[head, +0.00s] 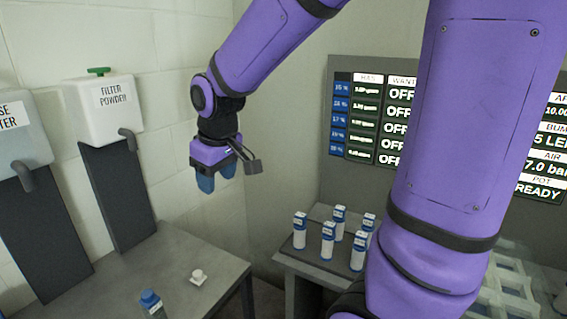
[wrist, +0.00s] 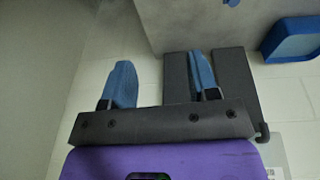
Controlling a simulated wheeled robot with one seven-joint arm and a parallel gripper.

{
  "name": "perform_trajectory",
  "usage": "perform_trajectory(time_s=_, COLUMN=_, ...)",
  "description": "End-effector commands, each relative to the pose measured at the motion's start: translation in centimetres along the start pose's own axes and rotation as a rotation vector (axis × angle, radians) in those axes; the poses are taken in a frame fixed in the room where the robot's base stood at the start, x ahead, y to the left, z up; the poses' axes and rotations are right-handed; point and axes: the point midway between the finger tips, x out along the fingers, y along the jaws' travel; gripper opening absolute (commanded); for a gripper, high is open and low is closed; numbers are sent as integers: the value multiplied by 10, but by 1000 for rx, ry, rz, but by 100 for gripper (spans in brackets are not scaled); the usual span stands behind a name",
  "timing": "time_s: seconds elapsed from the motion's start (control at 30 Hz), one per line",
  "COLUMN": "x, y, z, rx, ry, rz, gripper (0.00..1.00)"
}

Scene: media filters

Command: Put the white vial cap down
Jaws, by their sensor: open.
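The white vial cap (head: 198,273) sits on a small pale square on the grey table at the lower left in the head view. A vial with a blue top (head: 151,302) stands to its left, nearer the camera. My gripper (head: 217,182) hangs well above the table, fingers downward, apart from the cap. In the wrist view its blue fingers (wrist: 163,80) are spread, with nothing seen between them. I cannot make out the cap in that view.
The grey table (head: 190,247) has free room around the cap. A filter powder dispenser (head: 105,110) hangs on the left wall. Several white-and-blue vials (head: 328,240) stand on a second table to the right. A blue-edged object (wrist: 292,40) in the wrist view is unclear.

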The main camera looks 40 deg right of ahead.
Motion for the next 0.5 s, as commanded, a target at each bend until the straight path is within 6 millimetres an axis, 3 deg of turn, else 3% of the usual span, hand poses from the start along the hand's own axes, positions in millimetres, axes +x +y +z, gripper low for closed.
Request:
perform_trajectory(time_s=0.03, x=-15, y=0, z=10, rx=21, ry=23, rz=6, gripper=55)
perform_trajectory(time_s=0.2, x=-56, y=-3, z=46, rx=102, ry=78, rz=19, gripper=55)
perform_trajectory(time_s=0.5, x=-104, y=-14, z=115, rx=234, ry=175, rz=30, gripper=55)
